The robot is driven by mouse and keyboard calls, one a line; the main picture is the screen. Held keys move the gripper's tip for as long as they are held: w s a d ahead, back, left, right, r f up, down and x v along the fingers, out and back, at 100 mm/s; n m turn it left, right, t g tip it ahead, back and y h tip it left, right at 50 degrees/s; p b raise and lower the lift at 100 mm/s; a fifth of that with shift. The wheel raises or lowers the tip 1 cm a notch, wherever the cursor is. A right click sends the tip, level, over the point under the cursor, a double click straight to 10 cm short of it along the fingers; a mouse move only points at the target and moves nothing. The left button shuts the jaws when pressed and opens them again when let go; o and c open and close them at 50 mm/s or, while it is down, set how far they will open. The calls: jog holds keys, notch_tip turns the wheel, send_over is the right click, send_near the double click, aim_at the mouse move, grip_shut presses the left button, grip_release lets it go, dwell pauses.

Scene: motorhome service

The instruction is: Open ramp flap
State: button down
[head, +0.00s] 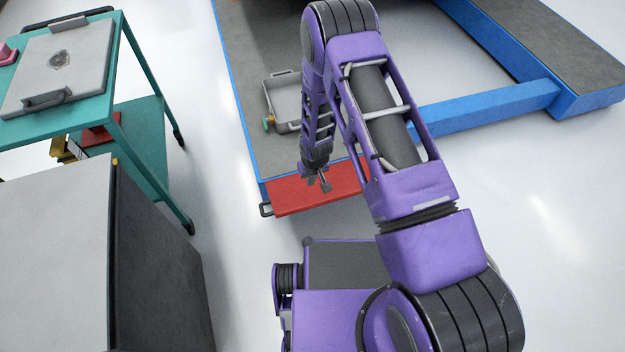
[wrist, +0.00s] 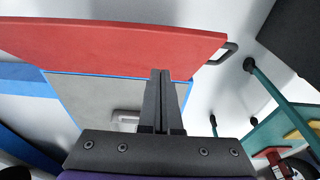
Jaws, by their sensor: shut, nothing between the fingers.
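The ramp flap is a red panel (head: 290,197) across the near end of the blue-edged grey ramp; my arm covers part of its right side. A dark handle (head: 266,209) sticks out at its left corner. In the wrist view the red flap (wrist: 110,45) spans the upper left, with its handle (wrist: 225,53) at its right end. My gripper (head: 323,184) is over the flap's upper part, right of the handle. In the wrist view my gripper's fingers (wrist: 160,74) are together and empty, apart from the handle. I cannot tell whether they touch the flap.
A teal cart (head: 140,135) with a grey case (head: 60,68) stands left. A dark grey cabinet (head: 150,260) is at lower left. Clear floor (head: 235,250) lies between the cabinet and my base.

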jog(key=b, duration=0.1)
send_over(312, 202)
jog(key=w, duration=0.1)
jog(key=f, duration=0.7)
jog(key=shift+w+a+f, duration=0.15)
jog(key=shift+a+f, duration=0.15)
jog(key=shift+s+d+f, duration=0.2)
jog(key=shift+s+f, duration=0.5)
jog(key=shift+f, duration=0.15)
jog(key=shift+s+d+f, duration=0.1)
jog(key=shift+s+f, duration=0.15)
jog(key=shift+f, duration=0.2)
jog(key=shift+f, duration=0.1)
